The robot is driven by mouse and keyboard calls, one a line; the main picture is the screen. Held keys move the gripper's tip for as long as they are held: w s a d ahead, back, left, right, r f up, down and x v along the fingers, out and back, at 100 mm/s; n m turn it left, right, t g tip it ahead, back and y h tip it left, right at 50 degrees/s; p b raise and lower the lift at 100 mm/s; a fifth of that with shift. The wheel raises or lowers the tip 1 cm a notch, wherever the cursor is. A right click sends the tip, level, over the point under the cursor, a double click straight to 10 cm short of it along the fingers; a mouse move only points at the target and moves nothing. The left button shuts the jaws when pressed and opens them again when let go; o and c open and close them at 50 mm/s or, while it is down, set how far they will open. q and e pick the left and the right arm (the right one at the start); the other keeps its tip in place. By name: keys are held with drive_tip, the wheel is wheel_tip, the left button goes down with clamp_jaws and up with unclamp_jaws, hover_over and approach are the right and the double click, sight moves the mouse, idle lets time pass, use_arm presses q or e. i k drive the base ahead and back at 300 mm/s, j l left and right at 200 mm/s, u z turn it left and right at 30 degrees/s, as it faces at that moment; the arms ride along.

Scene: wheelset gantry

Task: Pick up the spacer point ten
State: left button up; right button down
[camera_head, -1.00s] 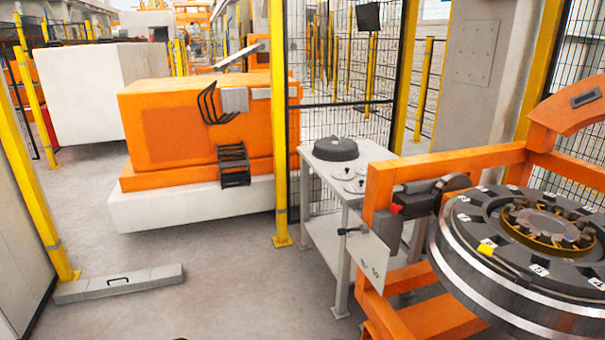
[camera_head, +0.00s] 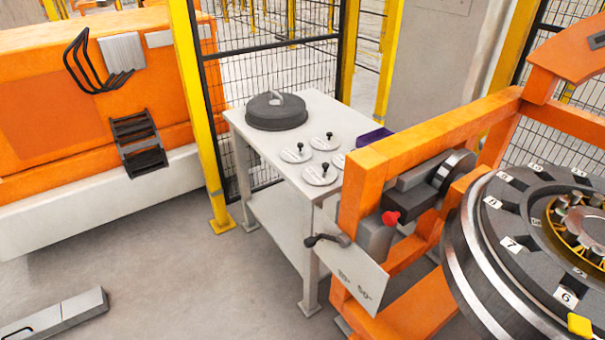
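Several flat round light-grey discs with black knobs, which look like the spacers, lie on a small grey table (camera_head: 345,118). One disc (camera_head: 296,156) is at the left, one (camera_head: 324,144) at the back, and one (camera_head: 319,177) at the front. Another disc (camera_head: 339,160) is partly hidden by the orange frame. Their markings are too small to read, so I cannot tell which is point ten. Neither of my grippers is in view.
A dark round lidded piece (camera_head: 276,112) with a handle stands at the table's back left. An orange frame (camera_head: 430,135) and a large numbered wheel unit (camera_head: 520,240) stand at the right. A yellow post (camera_head: 198,100) and mesh fence stand behind.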

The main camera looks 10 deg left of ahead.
sight(299, 154)
drive_tip(key=i+j, duration=0.7)
drive_tip(key=i, duration=0.1)
